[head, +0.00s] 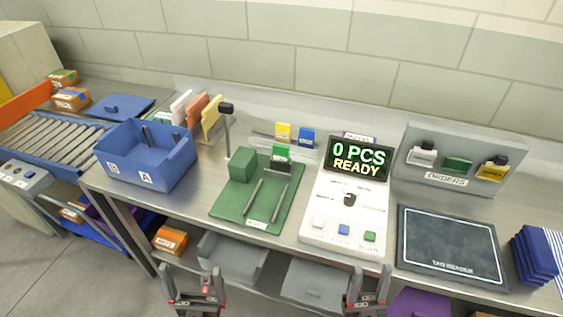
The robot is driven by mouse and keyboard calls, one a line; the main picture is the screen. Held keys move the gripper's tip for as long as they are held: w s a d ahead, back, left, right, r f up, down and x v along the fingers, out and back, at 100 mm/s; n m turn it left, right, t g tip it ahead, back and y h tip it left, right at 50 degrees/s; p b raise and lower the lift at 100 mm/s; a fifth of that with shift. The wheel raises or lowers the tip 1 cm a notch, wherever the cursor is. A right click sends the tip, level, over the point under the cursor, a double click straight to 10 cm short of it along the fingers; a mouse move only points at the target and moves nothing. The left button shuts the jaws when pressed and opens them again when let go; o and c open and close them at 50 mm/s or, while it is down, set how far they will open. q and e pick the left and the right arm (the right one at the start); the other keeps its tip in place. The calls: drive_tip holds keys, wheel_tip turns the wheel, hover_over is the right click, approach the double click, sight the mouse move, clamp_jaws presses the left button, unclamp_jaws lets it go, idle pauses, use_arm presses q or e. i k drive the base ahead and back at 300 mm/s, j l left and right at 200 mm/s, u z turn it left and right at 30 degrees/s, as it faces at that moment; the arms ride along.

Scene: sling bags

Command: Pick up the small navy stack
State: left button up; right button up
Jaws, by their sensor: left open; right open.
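The small navy stack (535,254) sits at the far right of the bench, just right of the tag reader pad (452,243). It looks like several dark blue flat pieces, partly leaning on one another. My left gripper (194,287) is open and empty at the bottom of the head view, in front of the bench. My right gripper (367,283) is open and empty in front of the bench, left of the stack and well apart from it.
A white counting machine (345,215) reads "0 PCS READY". Left of it are a green mat (228,208) with two rails and a blue bin (120,172) marked A. An orders rack (490,200) stands behind the pad. White and blue striped material (556,243) lies beside the stack.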

sight(537, 264)
drive_tip(key=z, duration=1.85)
